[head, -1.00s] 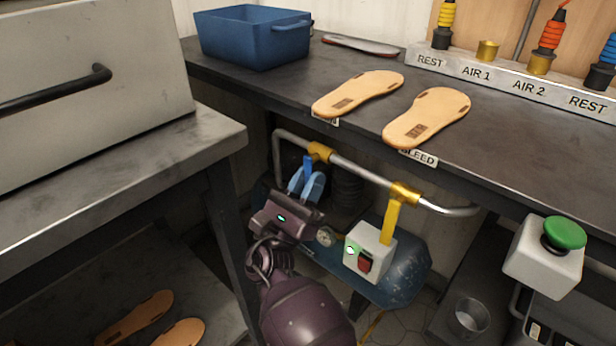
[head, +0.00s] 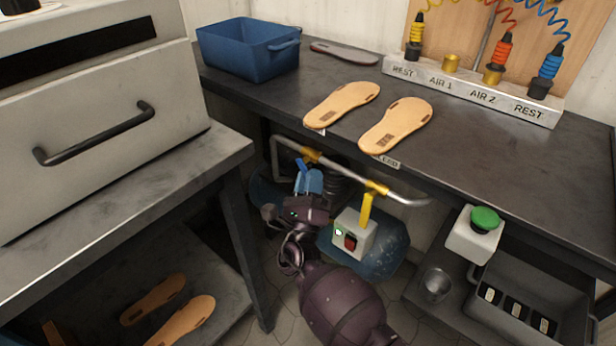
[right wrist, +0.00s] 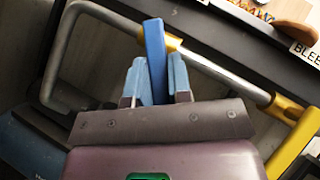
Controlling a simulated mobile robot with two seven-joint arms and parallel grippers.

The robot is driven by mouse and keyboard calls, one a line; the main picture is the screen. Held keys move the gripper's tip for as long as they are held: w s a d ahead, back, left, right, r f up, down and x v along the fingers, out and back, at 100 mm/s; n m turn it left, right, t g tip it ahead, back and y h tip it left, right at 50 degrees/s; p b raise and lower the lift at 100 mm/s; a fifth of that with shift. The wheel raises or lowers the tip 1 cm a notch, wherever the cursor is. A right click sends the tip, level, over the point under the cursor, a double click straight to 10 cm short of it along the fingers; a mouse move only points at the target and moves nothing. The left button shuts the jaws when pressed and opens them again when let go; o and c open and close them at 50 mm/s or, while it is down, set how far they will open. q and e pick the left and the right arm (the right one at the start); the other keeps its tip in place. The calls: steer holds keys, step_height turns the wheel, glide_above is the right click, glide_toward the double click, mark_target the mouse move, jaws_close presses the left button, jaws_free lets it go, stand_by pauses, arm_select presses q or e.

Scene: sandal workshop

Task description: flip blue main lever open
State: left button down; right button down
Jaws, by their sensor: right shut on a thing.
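The blue lever (head: 302,166) is by the left yellow valve (head: 311,155) on the metal pipe under the bench. My right gripper (head: 309,183) is shut on it, with the light-blue fingers on either side. In the right wrist view the blue lever (right wrist: 155,50) rises between the fingertips (right wrist: 157,80), its upper end in front of the pipe and beside the yellow valve body (right wrist: 173,43). The lever's lower part is hidden by the gripper. My left gripper is not in view.
A yellow lever (head: 366,208) hangs from the right valve, close to a white switch box (head: 354,236) and blue tank (head: 388,248). The bench (head: 460,170) is just above. A table leg (head: 248,255) stands close on the left.

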stand_by(0.3)
steer(key=c, duration=1)
jaws_free()
steer(key=shift+c, duration=0.2)
steer(key=shift+s, duration=0.1)
steer(key=d+v, duration=0.1)
steer(key=v, duration=0.9)
steer(key=shift+s+a+f, duration=0.2)
steer(key=shift+a+f, duration=0.05)
steer(key=shift+a, duration=0.25)
